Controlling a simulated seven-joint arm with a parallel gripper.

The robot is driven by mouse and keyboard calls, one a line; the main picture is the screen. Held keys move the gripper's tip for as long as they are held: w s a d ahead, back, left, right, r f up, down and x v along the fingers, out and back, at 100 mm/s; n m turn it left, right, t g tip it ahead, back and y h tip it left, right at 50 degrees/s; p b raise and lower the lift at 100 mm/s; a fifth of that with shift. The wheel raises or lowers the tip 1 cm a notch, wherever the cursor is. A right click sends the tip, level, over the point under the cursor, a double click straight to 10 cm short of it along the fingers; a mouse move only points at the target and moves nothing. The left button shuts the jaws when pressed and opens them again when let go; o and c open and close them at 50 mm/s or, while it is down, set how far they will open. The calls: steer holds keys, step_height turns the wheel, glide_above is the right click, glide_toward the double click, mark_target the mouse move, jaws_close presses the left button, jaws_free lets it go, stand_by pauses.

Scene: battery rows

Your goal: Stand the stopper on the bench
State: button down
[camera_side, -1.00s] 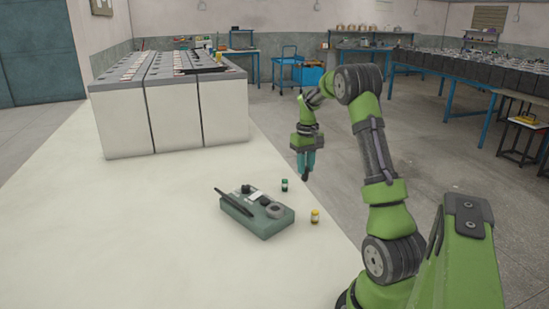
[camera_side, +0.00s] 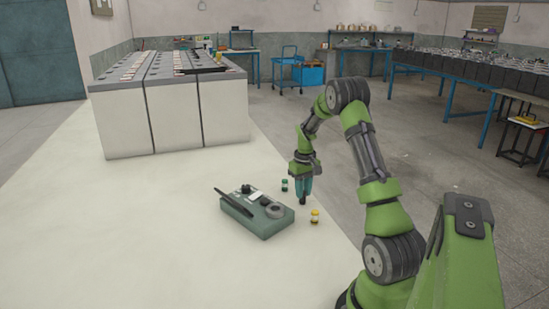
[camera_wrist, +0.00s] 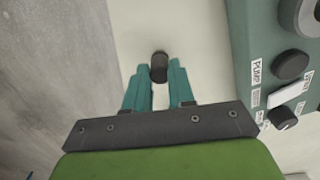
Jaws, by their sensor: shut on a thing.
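My gripper (camera_side: 303,191) points down with its teal fingers shut on the dark stopper (camera_side: 303,201), between the green-capped and yellow-capped vials and close to the bench's right edge. In the wrist view, the stopper (camera_wrist: 159,66) shows as a black cylinder between the fingertips (camera_wrist: 157,78). The pale bench (camera_side: 170,225) lies beneath it. I cannot tell whether the stopper's lower end touches the bench.
A grey-green pump unit (camera_side: 263,226) stands left of my gripper. A green-capped vial (camera_side: 285,185) and a yellow-capped vial (camera_side: 315,216) stand nearby. Tall battery cells (camera_side: 172,115) stand at the back left. The front left of the bench is clear.

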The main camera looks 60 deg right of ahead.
steer(key=shift+f, duration=0.1)
steer(key=c, duration=1)
jaws_free()
steer(key=shift+o, duration=0.2)
step_height(320, 180, up, 12)
steer(key=w+a+r+t, duration=0.25)
steer(key=a+r, duration=0.45)
steer(key=a, duration=0.5)
steer(key=s+a+r+n+t, duration=0.1)
steer(key=s+a+r, duration=0.1)
steer(key=a, duration=0.8)
steer(key=s+a+r+n+t, duration=0.1)
steer(key=a+r+t, duration=0.1)
steer(key=a, duration=0.8)
steer(key=s+a+f+t+y, duration=0.1)
steer(key=s+a+y, duration=0.1)
steer(key=s+a, duration=0.4)
steer(key=shift+s+a+f+n+t, duration=0.3)
steer(key=shift+s+a+n+t, duration=0.1)
steer(key=shift+a, duration=0.45)
